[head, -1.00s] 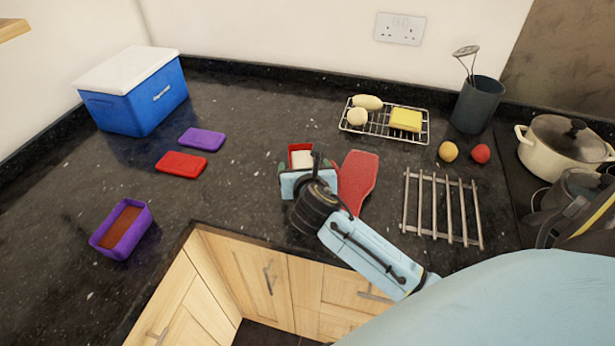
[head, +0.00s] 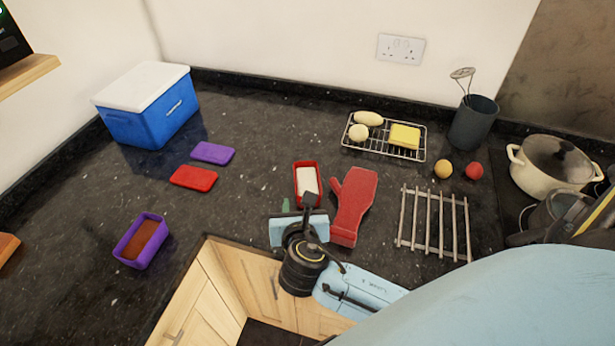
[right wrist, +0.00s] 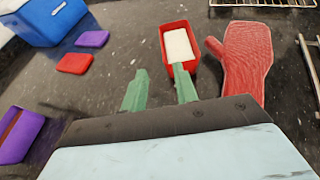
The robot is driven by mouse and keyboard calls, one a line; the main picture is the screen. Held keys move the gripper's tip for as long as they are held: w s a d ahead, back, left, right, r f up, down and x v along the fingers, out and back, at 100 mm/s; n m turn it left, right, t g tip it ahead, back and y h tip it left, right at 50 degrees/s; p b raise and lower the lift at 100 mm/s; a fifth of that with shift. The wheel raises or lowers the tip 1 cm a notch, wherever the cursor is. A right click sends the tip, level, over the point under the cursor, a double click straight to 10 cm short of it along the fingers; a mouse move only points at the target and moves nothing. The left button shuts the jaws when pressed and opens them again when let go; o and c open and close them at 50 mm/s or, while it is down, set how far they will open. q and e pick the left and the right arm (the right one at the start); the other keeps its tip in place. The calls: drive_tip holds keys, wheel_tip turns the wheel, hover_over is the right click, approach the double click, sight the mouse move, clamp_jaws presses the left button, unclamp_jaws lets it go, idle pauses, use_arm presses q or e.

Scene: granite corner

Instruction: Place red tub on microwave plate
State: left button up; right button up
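The red tub (head: 318,190), with white contents, sits on the dark counter left of the red oven mitt. It also shows in the right wrist view (right wrist: 163,50). My right gripper (head: 298,204) is at the tub's near end, toward the counter's front edge. In the wrist view its two green fingers (right wrist: 160,88) are apart with bare counter between them. The right-hand finger overlaps the tub's near end in the picture; I cannot tell whether it touches. A dark appliance (head: 12,40), possibly the microwave, is cut off at top left. No microwave plate shows. My left gripper is out of view.
The red mitt (head: 355,205) lies close right of the tub, beside a metal trivet (head: 432,222). A wire rack (head: 370,146) stands behind. Red (head: 194,178) and purple (head: 213,152) lids, a purple tub (head: 155,245) and a blue cooler (head: 150,120) are left.

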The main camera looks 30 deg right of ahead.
sight(307, 185)
drive_tip(key=x, duration=0.7)
drive_tip(key=shift+w+f+b, duration=0.15)
drive_tip(key=shift+b, duration=0.2)
drive_tip(key=shift+d+b+x, duration=0.1)
drive_tip(key=shift+b+x, duration=0.05)
drive_tip(key=shift+x, duration=1.35)
drive_tip(key=shift+d+b+x, duration=0.15)
drive_tip(key=shift+x, duration=1.35)
drive_tip(key=shift+s+f, duration=0.15)
drive_tip(key=shift+s, duration=0.05)
clamp_jaws()
